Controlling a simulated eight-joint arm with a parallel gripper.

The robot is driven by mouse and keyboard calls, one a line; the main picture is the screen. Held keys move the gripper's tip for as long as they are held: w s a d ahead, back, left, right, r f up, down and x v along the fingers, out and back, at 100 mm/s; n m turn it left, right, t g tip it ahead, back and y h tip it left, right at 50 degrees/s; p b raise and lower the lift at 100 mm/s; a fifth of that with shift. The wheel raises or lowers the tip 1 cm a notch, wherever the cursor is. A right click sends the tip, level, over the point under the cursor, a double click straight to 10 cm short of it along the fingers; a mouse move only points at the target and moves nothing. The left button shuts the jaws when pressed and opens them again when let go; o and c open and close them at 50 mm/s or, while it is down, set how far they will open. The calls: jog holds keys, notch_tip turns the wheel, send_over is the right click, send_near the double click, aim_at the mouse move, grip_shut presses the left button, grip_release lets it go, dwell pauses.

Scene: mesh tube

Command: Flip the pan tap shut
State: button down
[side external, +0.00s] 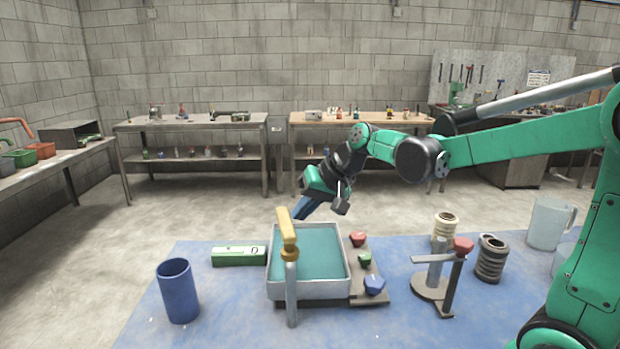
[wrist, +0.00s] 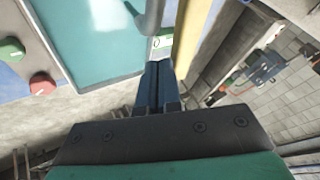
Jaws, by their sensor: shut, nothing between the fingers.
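The pan (side external: 340,291) is a grey rectangular tray holding teal liquid, in the middle of the blue mat. The tap has a grey upright post (side external: 291,300) at the pan's near left and a yellow lever (side external: 288,232) on top, pointing away towards the back. In the wrist view the lever (wrist: 190,40) runs just right of my fingers, with the grey spout (wrist: 152,15) and the pan (wrist: 85,40) to the left. My gripper (side external: 299,214) is shut and empty, its blue fingers (wrist: 154,68) beside the lever's far end. I cannot tell whether they touch it.
A green box (side external: 238,256) and a blue cup (side external: 178,291) stand left of the pan. A board with red, green and blue knobs (side external: 370,275) lies right of it. Further right are a grey stand with a red knob (side external: 435,280), ringed cylinders (side external: 491,259) and a clear jug (side external: 549,224).

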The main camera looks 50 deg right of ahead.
jog(key=shift+w+a+n, duration=0.1)
jog(key=shift+w+n, duration=0.1)
jog(key=shift+n, duration=0.2)
jog(key=w+n+y, duration=0.1)
jog(key=n, duration=0.1)
jog(key=a+n+g+y, duration=0.1)
jog(key=shift+w+n+y, duration=0.3)
jog(key=shift+w+n, duration=0.05)
jog(key=shift+n, duration=0.05)
jog(key=w+a+n+g+y, duration=0.1)
jog(key=a+n+g+y, duration=0.1)
jog(key=a+n+g, duration=0.2)
jog(key=shift+w+a+n, duration=0.3)
jog(key=shift+a+n, duration=0.7)
jog(key=shift+n, duration=0.7)
jog(key=shift+a, duration=0.1)
